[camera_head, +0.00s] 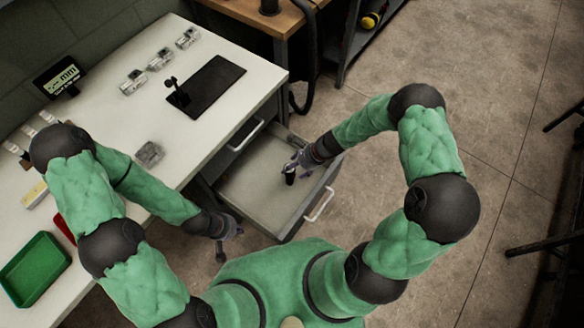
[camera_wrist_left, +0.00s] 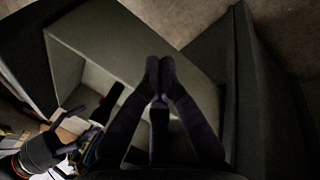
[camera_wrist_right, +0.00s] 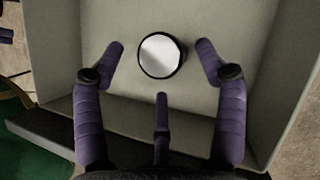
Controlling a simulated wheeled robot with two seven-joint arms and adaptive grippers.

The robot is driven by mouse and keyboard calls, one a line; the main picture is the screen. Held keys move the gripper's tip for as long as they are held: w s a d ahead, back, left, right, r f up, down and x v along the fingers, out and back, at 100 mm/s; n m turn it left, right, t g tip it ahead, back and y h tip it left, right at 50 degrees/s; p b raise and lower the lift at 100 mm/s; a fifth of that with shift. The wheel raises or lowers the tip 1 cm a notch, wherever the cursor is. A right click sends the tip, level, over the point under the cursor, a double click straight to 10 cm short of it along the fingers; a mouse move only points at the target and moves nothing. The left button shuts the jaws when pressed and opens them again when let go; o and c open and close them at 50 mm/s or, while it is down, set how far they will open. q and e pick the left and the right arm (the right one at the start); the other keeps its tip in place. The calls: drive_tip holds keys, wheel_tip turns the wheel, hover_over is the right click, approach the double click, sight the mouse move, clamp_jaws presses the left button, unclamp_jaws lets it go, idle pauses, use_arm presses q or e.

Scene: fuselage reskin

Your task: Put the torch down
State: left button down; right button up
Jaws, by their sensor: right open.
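The torch (camera_head: 289,177) is black with a round pale lens. It stands upright in the open drawer (camera_head: 252,203), lens up, and its lens end shows in the right wrist view (camera_wrist_right: 161,54). My right gripper (camera_head: 297,163) is at the torch inside the drawer. In the right wrist view its purple fingers (camera_wrist_right: 162,65) are spread, with clear gaps on both sides of the torch. My left gripper (camera_head: 222,243) is outside the drawer's left front side. In the left wrist view its dark fingertips (camera_wrist_left: 159,75) meet with nothing seen between them.
The white workbench (camera_head: 190,113) above the drawer carries a black mat (camera_head: 213,88), small grey parts (camera_head: 149,153), a green tray (camera_head: 36,268) and a small display (camera_head: 60,78). The drawer's walls and handle (camera_head: 319,205) stand close around my right gripper. The floor at right is mostly clear.

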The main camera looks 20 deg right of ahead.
use_arm(q)
wheel_tip(320, 180, up, 5)
drive_tip(key=p, duration=0.4)
drive_tip(key=shift+f, duration=0.1)
use_arm(e)
drive_tip(key=v, duration=1)
drive_tip(key=shift+s, duration=0.1)
